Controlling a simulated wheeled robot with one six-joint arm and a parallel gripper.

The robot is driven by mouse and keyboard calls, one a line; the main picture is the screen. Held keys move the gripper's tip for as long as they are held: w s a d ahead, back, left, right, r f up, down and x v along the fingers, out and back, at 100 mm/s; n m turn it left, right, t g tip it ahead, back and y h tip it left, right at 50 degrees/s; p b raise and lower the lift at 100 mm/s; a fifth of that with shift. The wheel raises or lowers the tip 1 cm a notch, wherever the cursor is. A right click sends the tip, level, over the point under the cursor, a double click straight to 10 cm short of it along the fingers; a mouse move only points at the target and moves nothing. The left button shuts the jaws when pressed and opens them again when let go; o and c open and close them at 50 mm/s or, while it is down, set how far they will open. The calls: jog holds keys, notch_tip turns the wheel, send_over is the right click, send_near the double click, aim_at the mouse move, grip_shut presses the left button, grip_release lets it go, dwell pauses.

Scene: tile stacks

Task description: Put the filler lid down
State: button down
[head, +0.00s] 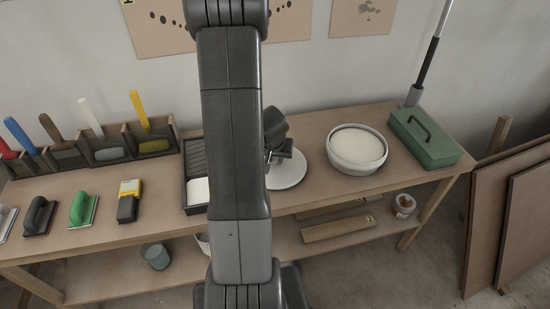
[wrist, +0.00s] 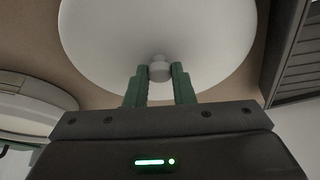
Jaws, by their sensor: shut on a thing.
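The filler lid (head: 288,174) is a white round disc between the dark tray and the filler tub on the bench. It fills the upper middle of the wrist view (wrist: 110,40), with its small knob (wrist: 160,70) facing me. My gripper (wrist: 159,84) has its green fingers shut on the knob. In the head view my gripper (head: 280,157) is over the lid, and my arm hides part of the area. The lid looks level and close to the bench top; I cannot tell whether it touches. The filler tub (head: 357,165) is open, with pale filler inside.
The dark tray (head: 195,157) is close on the left of the lid. A green toolbox (head: 428,140) stands right of the tub. Bare bench shows around the lid.

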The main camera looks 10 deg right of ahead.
aim_at(275, 160)
jog(key=shift+f, duration=0.2)
jog(key=c, duration=1.2)
grip_release()
jog(key=shift+r, duration=0.1)
jog(key=shift+c, duration=0.2)
jog(key=p+v, duration=0.6)
jog(key=v, duration=0.6)
jog(key=shift+r, duration=0.15)
jog(key=b+x, duration=0.6)
jog(key=x, duration=0.6)
jog(key=shift+f, duration=0.4)
notch_tip(275, 160, up, 4)
jog(key=p, duration=0.3)
jog(key=shift+f, duration=0.1)
